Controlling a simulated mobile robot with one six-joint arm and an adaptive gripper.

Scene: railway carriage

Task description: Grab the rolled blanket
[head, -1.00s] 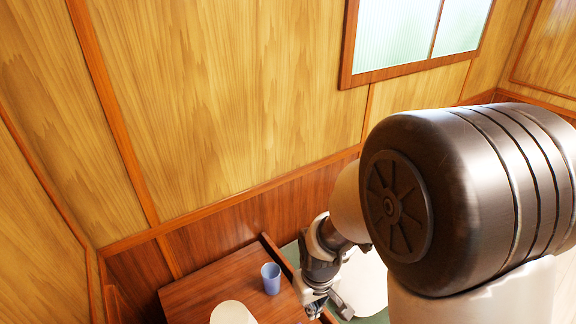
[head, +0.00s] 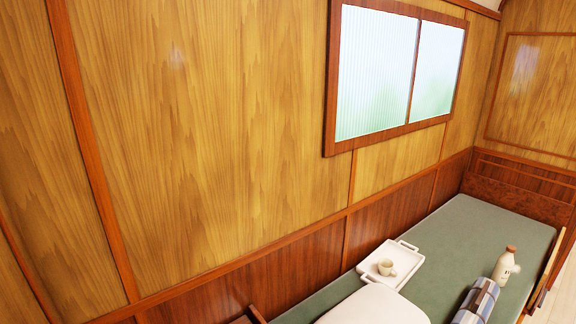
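The rolled blanket (head: 476,303), in blue, grey and white check, lies on the green berth (head: 466,235) at the lower right of the head view. Its near end is cut off by the bottom edge of the picture. My gripper is not in view, so I cannot see where it is relative to the blanket.
A white tray (head: 406,250) with a cup (head: 386,267) on it rests on the berth, left of the blanket. A pale bottle (head: 503,264) stands just beyond the blanket. A white pillow (head: 372,308) lies nearer. The berth's far end is clear.

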